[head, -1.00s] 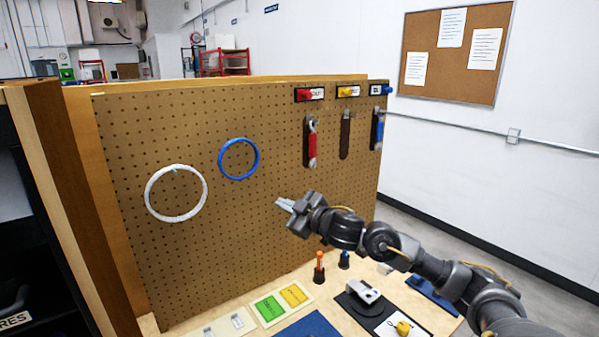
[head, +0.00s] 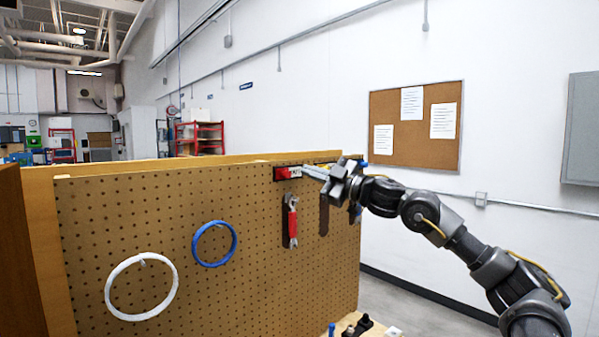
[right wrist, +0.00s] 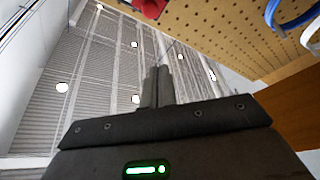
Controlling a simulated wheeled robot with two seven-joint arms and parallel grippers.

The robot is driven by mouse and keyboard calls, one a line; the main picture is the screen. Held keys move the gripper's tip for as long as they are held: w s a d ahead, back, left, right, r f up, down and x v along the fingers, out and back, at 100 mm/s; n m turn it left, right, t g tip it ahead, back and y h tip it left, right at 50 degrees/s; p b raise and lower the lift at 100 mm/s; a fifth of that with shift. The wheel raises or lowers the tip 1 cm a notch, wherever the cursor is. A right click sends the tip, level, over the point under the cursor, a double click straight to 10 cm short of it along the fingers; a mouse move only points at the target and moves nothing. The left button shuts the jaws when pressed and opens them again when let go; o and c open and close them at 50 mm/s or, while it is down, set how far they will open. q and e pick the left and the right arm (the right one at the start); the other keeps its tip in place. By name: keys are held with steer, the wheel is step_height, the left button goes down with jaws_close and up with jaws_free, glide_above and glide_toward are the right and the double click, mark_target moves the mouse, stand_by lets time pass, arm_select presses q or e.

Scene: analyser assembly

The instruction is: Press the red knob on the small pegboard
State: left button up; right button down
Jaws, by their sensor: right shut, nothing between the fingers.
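The red knob (head: 281,174) sits on a dark label plate near the top edge of the brown pegboard (head: 250,285). A red object at the top edge of the right wrist view (right wrist: 150,7) appears to be this knob, partly cut off. My right gripper (head: 308,171) is shut and empty, its fingertips pointing left, just right of the red knob and in front of the label. Its closed fingers also show in the right wrist view (right wrist: 158,72). I cannot tell whether the tips touch the board. My left gripper is not in view.
A red-handled tool (head: 291,222) hangs below the knob, and a dark strap-like tool (head: 324,215) hangs beside it. The gripper and arm partly hide the yellow and blue knobs. A blue ring (head: 233,244) and white ring (head: 107,292) hang at left.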

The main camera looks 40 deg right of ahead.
mark_target(285, 174)
steer(key=r+p+x, duration=0.1)
steer(key=p+x, duration=0.5)
steer(key=x, duration=0.4)
steer(key=d+f, duration=0.1)
steer(key=f, duration=0.1)
steer(key=d+f+p, duration=0.1)
steer(key=d+f, duration=0.1)
steer(key=d, duration=0.6)
steer(key=shift+s, duration=0.2)
steer(key=shift+r+p, duration=0.1)
steer(key=shift+p, duration=0.2)
